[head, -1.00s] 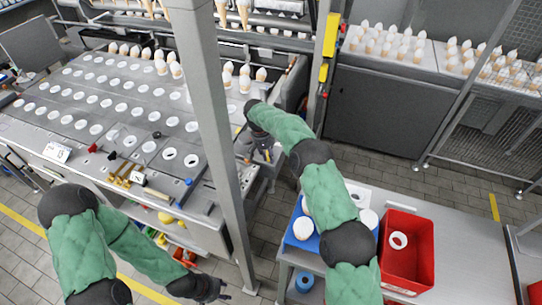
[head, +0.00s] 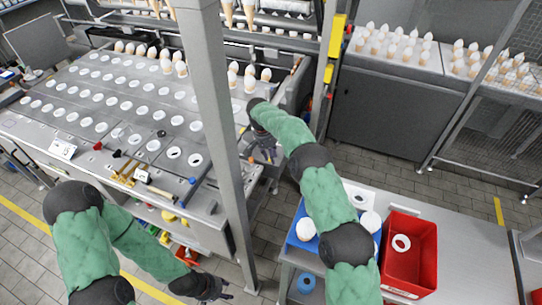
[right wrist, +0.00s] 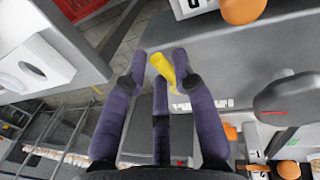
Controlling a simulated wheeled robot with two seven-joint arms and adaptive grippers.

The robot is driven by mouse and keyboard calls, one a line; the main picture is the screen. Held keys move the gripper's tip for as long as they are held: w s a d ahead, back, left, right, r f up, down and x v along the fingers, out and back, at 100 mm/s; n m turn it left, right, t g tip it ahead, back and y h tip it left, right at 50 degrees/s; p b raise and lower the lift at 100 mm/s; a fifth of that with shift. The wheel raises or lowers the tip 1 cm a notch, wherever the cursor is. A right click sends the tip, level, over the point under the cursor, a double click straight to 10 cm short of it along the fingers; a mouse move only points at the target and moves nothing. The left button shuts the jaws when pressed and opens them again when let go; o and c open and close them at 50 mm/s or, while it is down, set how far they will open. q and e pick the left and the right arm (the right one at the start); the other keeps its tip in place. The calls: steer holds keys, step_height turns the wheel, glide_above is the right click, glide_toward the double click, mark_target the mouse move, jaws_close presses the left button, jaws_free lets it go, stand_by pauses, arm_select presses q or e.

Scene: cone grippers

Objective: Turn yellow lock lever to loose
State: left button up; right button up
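The yellow lock lever (right wrist: 163,68) shows in the right wrist view, at the edge of a grey machine part. My right gripper (right wrist: 160,66) is open, with its purple fingers spread around the lever. Whether any finger touches the lever I cannot tell. In the head view my right gripper (head: 263,152) is at the right end of the machine, and I cannot make out the lever there. My left gripper (head: 217,289) hangs low at the bottom of the head view, empty and apart from the machine, its fingers spread.
A grey post (head: 222,130) stands between my arms. The machine top (head: 60,120) with rows of white-rimmed holes fills the left. A red bin (head: 410,265) and a blue tray (head: 298,238) sit on a table under my right arm. An orange knob (right wrist: 242,10) is near the lever.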

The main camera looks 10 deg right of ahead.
steer(key=shift+o, duration=0.4)
step_height(320, 180, up, 12)
steer(key=w+a, duration=0.1)
steer(key=a, duration=0.1)
steer(key=shift+a+f, duration=0.1)
stand_by(0.5)
